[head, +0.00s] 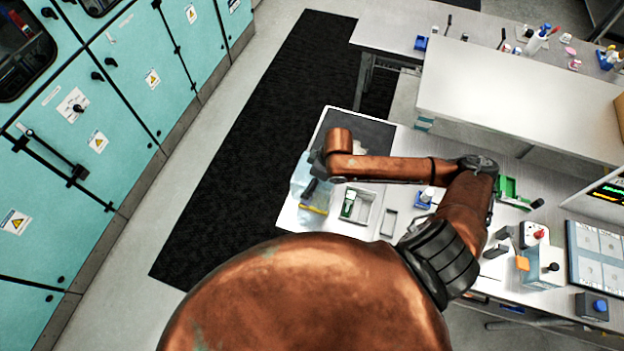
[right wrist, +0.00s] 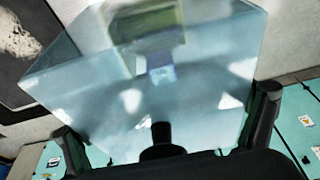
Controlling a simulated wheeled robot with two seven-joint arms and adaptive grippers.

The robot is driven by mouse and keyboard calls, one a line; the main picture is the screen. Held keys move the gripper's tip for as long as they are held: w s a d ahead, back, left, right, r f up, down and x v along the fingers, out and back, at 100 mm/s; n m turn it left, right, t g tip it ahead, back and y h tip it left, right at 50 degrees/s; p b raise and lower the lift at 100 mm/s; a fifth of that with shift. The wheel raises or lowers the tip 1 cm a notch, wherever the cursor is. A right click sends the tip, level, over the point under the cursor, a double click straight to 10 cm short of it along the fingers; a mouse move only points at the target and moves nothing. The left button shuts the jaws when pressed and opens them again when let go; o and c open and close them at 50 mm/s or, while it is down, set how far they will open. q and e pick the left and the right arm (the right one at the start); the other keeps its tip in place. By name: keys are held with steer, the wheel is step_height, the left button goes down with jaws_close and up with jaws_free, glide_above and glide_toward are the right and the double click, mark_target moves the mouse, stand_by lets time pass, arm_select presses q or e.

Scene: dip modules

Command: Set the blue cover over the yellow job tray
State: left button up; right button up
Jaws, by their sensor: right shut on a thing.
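The blue cover (head: 299,171) is a clear, pale blue box with a black knob (right wrist: 160,138) on it. It fills most of the right wrist view (right wrist: 95,110). My right gripper (head: 313,186) is shut on the cover at the table's left end; its dark fingers show on both sides of the cover in the right wrist view. The yellow job tray (head: 315,209) is beside or under the cover's near part, partly hidden. In the right wrist view an olive-yellow shape shows through the cover. I cannot tell whether cover and tray touch. My left gripper is not in view.
A dark mat (head: 372,133) lies behind. My right arm hides part of the table.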

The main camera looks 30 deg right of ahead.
steer(key=shift+s+f+b, duration=0.3)
steer(key=shift+f+b, duration=0.2)
steer(key=shift+b, duration=0.05)
steer(key=shift+w+f, duration=0.25)
steer(key=shift+f, duration=0.35)
steer(key=shift+s+f+b, duration=0.15)
steer(key=shift+f+b, duration=0.3)
steer(key=shift+f, duration=1.15)
steer(key=shift+f+b, duration=0.45)
steer(key=shift+f, duration=0.1)
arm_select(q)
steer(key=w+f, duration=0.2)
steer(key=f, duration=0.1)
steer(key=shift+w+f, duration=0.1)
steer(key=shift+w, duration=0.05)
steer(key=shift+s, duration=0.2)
